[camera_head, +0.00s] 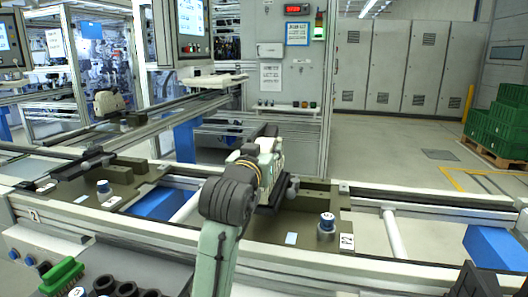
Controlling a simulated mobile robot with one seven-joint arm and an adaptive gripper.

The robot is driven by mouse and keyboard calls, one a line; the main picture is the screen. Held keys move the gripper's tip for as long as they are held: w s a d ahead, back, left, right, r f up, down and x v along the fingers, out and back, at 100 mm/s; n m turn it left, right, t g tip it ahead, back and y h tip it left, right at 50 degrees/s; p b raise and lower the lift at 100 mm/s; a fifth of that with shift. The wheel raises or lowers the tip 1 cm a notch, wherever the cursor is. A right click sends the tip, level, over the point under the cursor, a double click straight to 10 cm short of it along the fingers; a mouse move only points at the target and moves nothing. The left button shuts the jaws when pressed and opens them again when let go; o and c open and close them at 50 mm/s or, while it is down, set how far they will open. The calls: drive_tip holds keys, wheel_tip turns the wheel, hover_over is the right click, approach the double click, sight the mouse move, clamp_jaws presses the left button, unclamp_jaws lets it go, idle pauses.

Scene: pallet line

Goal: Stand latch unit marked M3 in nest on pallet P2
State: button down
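Pallet P2 (275,228), with a white label at its right end, lies on the conveyor in front of me. My arm reaches over it from the bottom. My gripper (268,172) is at the pallet's rear middle; my wrist hides its fingers, so I cannot see whether it holds anything. Dark blocks show beside and below it, but the nest is not clear to see. A metal post with a blue, white-marked cap (327,222) stands upright at the pallet's right. I cannot make out a latch unit marked M3.
Another pallet (125,190) with a blue-capped post (104,188) is to the left on the same conveyor. Conveyor rails run in front and behind. Green crates (500,125) stand far right.

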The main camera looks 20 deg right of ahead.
drive_tip(key=c, duration=0.9)
unclamp_jaws()
drive_tip(key=shift+r, duration=0.15)
drive_tip(key=b+v, duration=0.2)
drive_tip(key=v, duration=1)
